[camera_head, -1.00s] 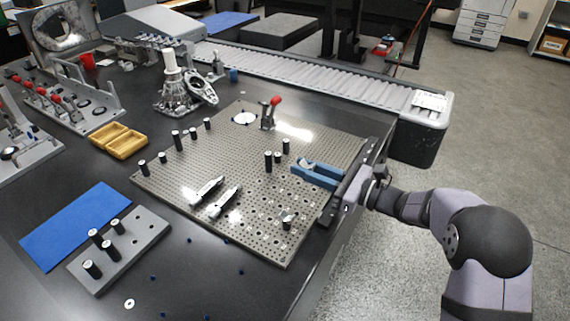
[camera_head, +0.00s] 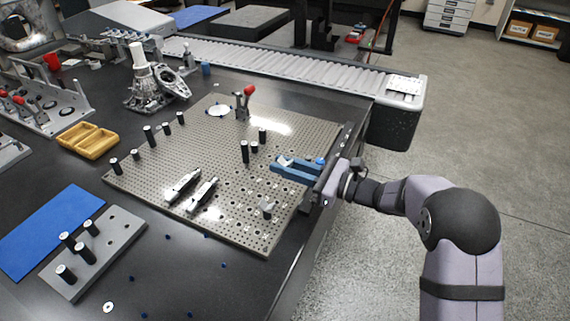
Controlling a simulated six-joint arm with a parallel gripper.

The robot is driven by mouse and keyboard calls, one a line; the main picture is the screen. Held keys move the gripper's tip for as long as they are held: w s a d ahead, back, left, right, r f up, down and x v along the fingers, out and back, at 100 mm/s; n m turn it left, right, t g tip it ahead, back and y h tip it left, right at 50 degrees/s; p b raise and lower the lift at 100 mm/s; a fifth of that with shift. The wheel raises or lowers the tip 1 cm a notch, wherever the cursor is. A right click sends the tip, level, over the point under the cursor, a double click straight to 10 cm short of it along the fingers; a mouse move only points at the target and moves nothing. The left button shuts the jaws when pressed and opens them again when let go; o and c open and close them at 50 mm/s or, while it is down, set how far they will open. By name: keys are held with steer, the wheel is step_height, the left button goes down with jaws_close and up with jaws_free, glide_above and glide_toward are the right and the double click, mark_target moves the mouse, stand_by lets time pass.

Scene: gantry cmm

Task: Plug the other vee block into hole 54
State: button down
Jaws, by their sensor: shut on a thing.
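My gripper (camera_head: 279,168), with blue fingers, is over the right part of the perforated fixture plate (camera_head: 215,222). It is shut on a small light-grey piece (camera_head: 285,160), probably a vee block, mostly hidden by the fingers. I cannot tell how high it is above the plate. Another small silver block, probably the other vee block (camera_head: 266,208), sits on the plate near its front right corner, apart from the gripper. The plate has larger round holes around that block. Hole numbers are not legible, so I cannot tell which is hole 54.
Black pins (camera_head: 245,152) stand just left of the gripper. A red-handled toggle clamp (camera_head: 243,104) stands at the back, and two silver clamps (camera_head: 203,195) lie mid-plate. A grey block with pins (camera_head: 121,234) is at front left. A roller conveyor (camera_head: 300,73) runs behind.

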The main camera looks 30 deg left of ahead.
mark_target(286, 181)
steer(key=shift+f+b, duration=1.15)
steer(key=shift+f, duration=0.55)
steer(key=shift+f+b, duration=0.55)
steer(key=shift+f, duration=0.4)
stand_by(0.8)
steer(key=c, duration=1.6)
jaws_free()
steer(key=shift+o, duration=0.2)
steer(key=shift+d, duration=0.1)
steer(key=shift+d, duration=3.6)
steer(key=shift+r, duration=0.1)
